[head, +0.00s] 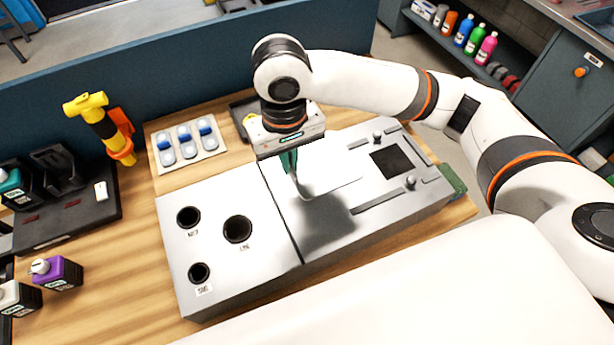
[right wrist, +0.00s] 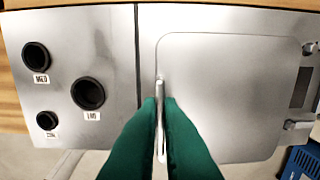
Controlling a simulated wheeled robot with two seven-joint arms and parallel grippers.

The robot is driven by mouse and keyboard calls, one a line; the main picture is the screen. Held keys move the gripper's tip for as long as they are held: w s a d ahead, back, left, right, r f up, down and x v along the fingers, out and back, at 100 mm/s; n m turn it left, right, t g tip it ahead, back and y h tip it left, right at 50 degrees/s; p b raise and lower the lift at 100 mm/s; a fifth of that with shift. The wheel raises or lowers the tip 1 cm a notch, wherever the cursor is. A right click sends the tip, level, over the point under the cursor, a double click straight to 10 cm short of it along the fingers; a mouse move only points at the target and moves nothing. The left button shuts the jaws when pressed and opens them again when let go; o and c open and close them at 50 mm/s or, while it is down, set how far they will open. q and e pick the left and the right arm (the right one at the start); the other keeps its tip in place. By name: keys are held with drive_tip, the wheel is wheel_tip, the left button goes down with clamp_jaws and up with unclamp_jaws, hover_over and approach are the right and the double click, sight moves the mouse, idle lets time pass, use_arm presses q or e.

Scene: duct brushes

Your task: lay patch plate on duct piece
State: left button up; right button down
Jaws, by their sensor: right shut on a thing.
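The duct piece (head: 218,268) is a grey metal box on the wooden table; its right section has a dark square opening (head: 392,162), knobs and rails. The patch plate (head: 335,178) is a thin grey sheet with rounded corners. My right gripper (head: 294,183) points down over the box and is shut on the plate's left edge area. In the right wrist view, green fingers (right wrist: 162,115) pinch a thin upright part there, and the plate (right wrist: 225,85) extends to the right. A shadow beneath suggests it is held above the box. The opening is partly covered in the right wrist view. My left gripper is not in view.
The box's left section has three round holes (head: 238,229) with labels. A tray of blue-and-white pieces (head: 187,143), a yellow-black tool (head: 104,128) and a dark rack (head: 70,205) stand left. A blue partition (head: 190,60) runs behind.

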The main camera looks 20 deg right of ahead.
wheel_tip(320, 180, down, 5)
drive_tip(key=shift+r, duration=0.15)
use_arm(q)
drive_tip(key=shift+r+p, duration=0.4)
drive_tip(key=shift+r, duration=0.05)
use_arm(e)
drive_tip(key=shift+f, duration=2.3)
drive_tip(key=shift+f, duration=0.1)
drive_tip(key=c, duration=1.6)
unclamp_jaws()
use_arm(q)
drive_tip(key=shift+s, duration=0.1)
use_arm(e)
drive_tip(key=shift+r, duration=0.45)
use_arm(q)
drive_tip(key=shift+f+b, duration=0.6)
use_arm(e)
wheel_tip(320, 180, up, 11)
drive_tip(key=shift+r, duration=0.2)
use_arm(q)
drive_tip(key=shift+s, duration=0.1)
